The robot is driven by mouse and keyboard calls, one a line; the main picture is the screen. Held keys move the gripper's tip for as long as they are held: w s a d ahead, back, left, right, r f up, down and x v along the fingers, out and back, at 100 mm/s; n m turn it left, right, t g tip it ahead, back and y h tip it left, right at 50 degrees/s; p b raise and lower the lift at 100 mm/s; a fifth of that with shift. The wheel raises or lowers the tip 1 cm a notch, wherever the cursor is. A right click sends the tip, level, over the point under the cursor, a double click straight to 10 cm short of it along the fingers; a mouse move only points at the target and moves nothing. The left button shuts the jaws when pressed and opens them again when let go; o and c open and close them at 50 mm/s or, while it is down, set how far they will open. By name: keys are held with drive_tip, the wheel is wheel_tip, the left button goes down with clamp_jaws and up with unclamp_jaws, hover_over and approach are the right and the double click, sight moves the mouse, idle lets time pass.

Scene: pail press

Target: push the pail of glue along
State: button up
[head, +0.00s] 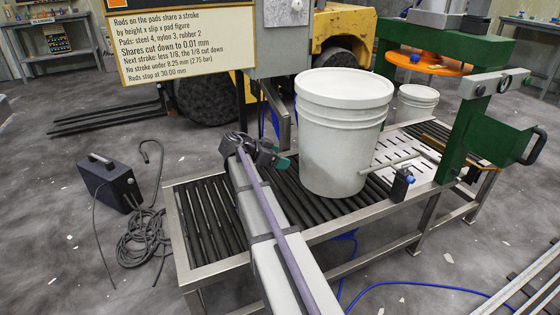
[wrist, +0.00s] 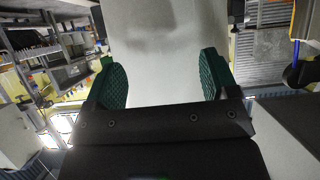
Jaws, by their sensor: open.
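A large white lidded pail (head: 342,135) stands upright on the black rollers of a conveyor (head: 212,222). My gripper (head: 281,160) is just left of the pail's lower wall, its green-padded fingers pointing at it. In the wrist view the two fingers (wrist: 164,78) are apart with nothing held between them, and the pail's pale wall (wrist: 165,40) fills the space ahead. I cannot tell whether the fingertips touch the wall. The pail's far side is hidden.
A green press (head: 462,130) with an orange disc (head: 428,62) stands at the conveyor's right end. A smaller white pail (head: 417,104) is behind the large one.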

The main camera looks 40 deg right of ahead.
drive_tip(key=d+f+b, duration=0.1)
drive_tip(key=f+b, duration=0.1)
drive_tip(key=d+f+b, duration=0.1)
drive_tip(key=f+b, duration=0.3)
drive_tip(key=f, duration=0.1)
drive_tip(key=shift+s+d+b, duration=0.3)
drive_tip(key=shift+s+d, duration=0.05)
drive_tip(key=shift+d, duration=0.05)
drive_tip(key=shift+s+d+r+p, duration=0.15)
drive_tip(key=shift+d+r+p, duration=0.35)
drive_tip(key=shift+d, duration=0.1)
drive_tip(key=shift+s+d, duration=0.1)
drive_tip(key=shift+d, duration=0.25)
drive_tip(key=shift+s+d, duration=0.15)
drive_tip(key=shift+d, duration=0.55)
drive_tip(key=shift+s+d, duration=0.1)
drive_tip(key=shift+d, duration=0.6)
drive_tip(key=shift+d+r, duration=0.1)
drive_tip(key=shift+r+p, duration=0.5)
drive_tip(key=shift+p, duration=0.1)
drive_tip(key=p, duration=0.4)
approach(303, 164)
drive_tip(key=shift+s+d+r, duration=0.25)
drive_tip(key=shift+s+d, duration=0.2)
drive_tip(key=shift+d, duration=0.4)
